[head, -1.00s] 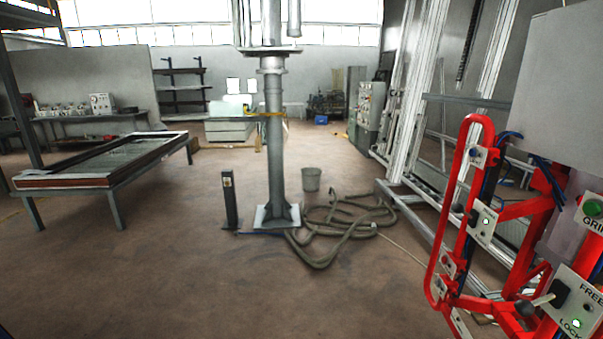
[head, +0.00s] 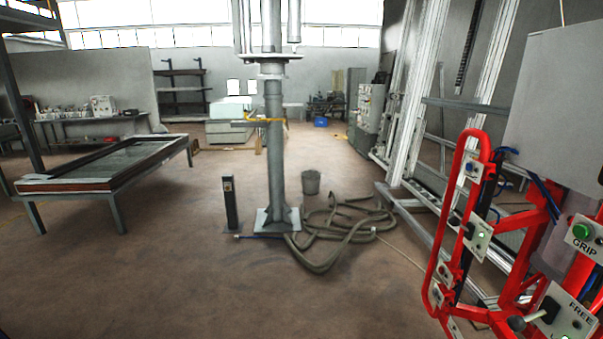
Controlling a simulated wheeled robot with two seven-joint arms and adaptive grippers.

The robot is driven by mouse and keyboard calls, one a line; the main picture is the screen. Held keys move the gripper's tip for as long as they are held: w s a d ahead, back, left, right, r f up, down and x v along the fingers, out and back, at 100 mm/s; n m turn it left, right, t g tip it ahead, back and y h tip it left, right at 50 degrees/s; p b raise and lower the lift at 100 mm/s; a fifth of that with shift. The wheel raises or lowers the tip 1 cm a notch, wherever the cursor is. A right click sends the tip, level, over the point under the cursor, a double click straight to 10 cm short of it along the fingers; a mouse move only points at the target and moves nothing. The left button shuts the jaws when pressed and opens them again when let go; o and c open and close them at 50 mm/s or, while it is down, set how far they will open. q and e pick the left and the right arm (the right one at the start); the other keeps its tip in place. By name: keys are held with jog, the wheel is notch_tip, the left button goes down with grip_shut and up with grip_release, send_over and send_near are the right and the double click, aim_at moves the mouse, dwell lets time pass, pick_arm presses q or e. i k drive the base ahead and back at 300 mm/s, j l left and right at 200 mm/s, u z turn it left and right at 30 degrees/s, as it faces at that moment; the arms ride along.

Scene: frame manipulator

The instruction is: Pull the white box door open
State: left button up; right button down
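A large white box (head: 562,110) with a plain light face is at the upper right, cut off by the right picture edge. It sits above and behind the red frame manipulator (head: 446,215). I cannot tell where its door edge or handle is. Neither of my grippers shows in the head view.
The red frame carries a green GRIP button (head: 581,231) and a black FREE/LOCK lever (head: 549,311). A grey column (head: 274,150) stands mid-room, with a coiled hose (head: 340,235) and a bucket (head: 311,182) near its foot. A low table (head: 70,184) is at left.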

aim_at(560, 138)
jog(key=z, duration=1.5)
